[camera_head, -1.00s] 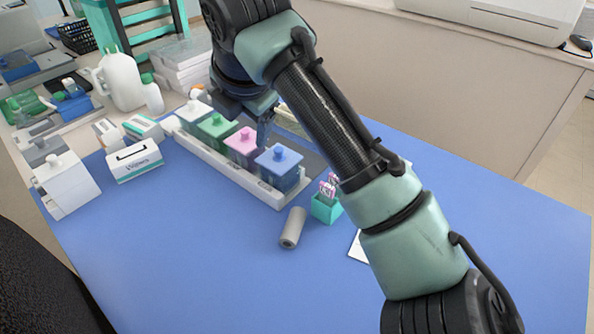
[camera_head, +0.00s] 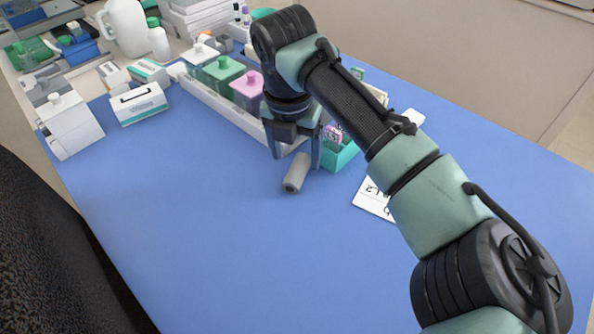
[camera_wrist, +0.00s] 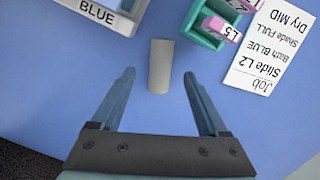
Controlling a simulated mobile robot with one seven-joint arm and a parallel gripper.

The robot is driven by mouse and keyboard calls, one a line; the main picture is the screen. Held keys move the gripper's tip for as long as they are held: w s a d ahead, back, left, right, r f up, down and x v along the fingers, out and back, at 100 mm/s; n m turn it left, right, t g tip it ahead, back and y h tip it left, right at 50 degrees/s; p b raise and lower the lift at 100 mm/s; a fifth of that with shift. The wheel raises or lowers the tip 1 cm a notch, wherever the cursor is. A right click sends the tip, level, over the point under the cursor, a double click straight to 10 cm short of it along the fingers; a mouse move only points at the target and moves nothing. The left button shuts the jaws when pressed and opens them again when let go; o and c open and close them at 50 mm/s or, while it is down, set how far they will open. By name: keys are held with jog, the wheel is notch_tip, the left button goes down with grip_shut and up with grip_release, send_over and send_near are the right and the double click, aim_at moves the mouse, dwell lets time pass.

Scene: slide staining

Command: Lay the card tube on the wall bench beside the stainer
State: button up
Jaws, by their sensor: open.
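The card tube (camera_head: 297,174) is a plain grey cylinder lying on the blue table top. It also shows in the wrist view (camera_wrist: 160,66), upright in that picture, between and just beyond my fingers. My gripper (camera_head: 295,158) is open and points down over the tube, with a finger to either side; in the wrist view my open gripper (camera_wrist: 159,76) has clear gaps on both sides of it. I cannot tell the remaining height above it. The stainer and the wall bench's top are not clearly in view; only a beige panel (camera_head: 480,60) shows at upper right.
A teal slide holder (camera_head: 341,158) stands close right of the tube, with a white label card (camera_head: 371,202) beyond it. A white tray (camera_head: 213,98) of lidded staining jars lies behind my gripper. The blue table (camera_head: 200,250) is clear in front.

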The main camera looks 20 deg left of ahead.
aim_at(297, 168)
jog(key=f, duration=0.4)
jog(key=shift+w+f, duration=0.15)
jog(key=shift+w, duration=0.05)
grip_shut()
